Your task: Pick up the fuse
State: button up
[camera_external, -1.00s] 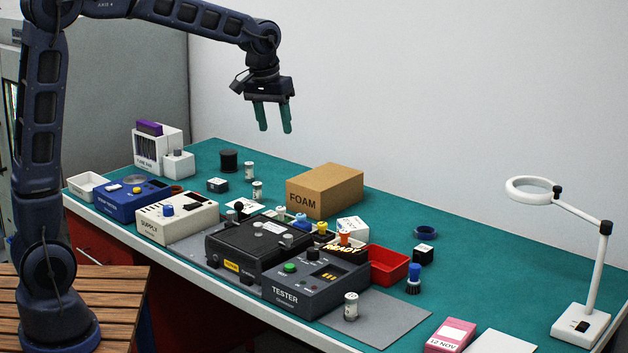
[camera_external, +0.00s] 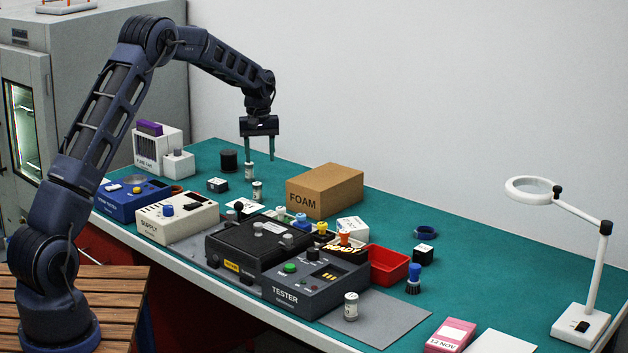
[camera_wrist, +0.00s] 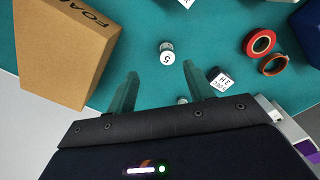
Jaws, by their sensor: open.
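Several small white cylinders with grey metal ends look like fuses; I cannot tell which one is meant. One fuse (camera_external: 249,171) stands on the green mat under my gripper; in the wrist view only its edge (camera_wrist: 182,100) shows, by the palm and mostly hidden. A second fuse (camera_external: 257,190), marked 5 in the wrist view (camera_wrist: 167,56), stands just nearer the front, beyond the fingertips in that view. Another (camera_external: 351,307) stands on the grey pad by the tester. My gripper (camera_external: 259,158) points down, open and empty, its green fingers (camera_wrist: 160,72) apart above the mat.
The foam box (camera_external: 325,191) stands right of my gripper. A small black block (camera_external: 218,185) and a dark spool (camera_external: 229,160) are to its left. The supply (camera_external: 178,218), tester (camera_external: 316,282) and red bin (camera_external: 389,265) are nearer the front. The mat's back right is clear.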

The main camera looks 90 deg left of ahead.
aim_at(257, 183)
jog(key=shift+s+a+f, duration=0.45)
jog(key=shift+a+f, duration=0.3)
jog(key=shift+a, duration=0.1)
notch_tip(257, 183, down, 11)
jog(key=shift+s+a+r, duration=0.1)
jog(key=c, duration=1.1)
